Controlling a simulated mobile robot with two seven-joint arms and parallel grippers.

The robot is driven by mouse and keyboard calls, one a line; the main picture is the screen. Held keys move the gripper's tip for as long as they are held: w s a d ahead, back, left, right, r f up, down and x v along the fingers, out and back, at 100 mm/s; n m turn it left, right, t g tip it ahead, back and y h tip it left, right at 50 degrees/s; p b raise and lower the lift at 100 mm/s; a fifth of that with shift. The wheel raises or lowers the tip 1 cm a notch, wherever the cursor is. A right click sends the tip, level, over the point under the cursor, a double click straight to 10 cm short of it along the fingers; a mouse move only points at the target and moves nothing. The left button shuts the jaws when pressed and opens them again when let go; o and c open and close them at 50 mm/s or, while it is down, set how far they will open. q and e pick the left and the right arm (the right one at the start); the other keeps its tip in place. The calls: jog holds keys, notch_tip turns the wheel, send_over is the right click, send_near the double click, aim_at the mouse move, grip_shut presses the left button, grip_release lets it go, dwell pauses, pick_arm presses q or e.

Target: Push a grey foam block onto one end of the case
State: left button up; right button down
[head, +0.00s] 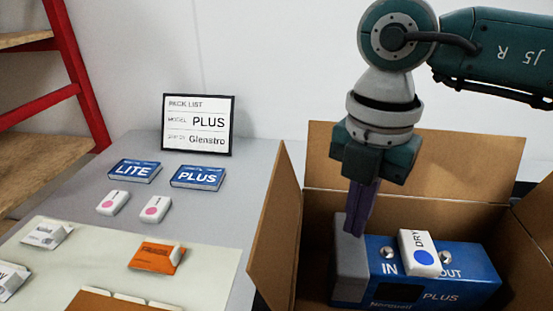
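The blue case (452,284), printed IN, OUT and PLUS, lies inside an open cardboard box (413,165). The grey foam block (351,268) stands at the left end of the case and covers that end in this view; I cannot tell how tightly it fits. My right gripper (355,232) points down, its purple fingertips at the top of the foam block. The fingers overlap in this view, so whether they grip the block or only touch it is unclear. My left gripper is out of view.
A white DRY packet (418,254) lies on top of the case. The box flaps stand open around it. On the grey table (170,207) are LITE (134,172) and PLUS (198,177) booklets, white packets, an orange packet (156,256) and a pack list sign (198,124).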

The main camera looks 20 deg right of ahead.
dwell(0.6)
jog(key=shift+f+b, duration=0.65)
jog(key=shift+f, duration=0.15)
dwell(0.4)
jog(key=shift+r, duration=0.1)
dwell(0.4)
jog(key=shift+r+p, duration=0.55)
jog(key=shift+p, duration=0.1)
notch_tip(320, 180, up, 5)
jog(key=p, duration=0.4)
jog(key=shift+f, duration=0.15)
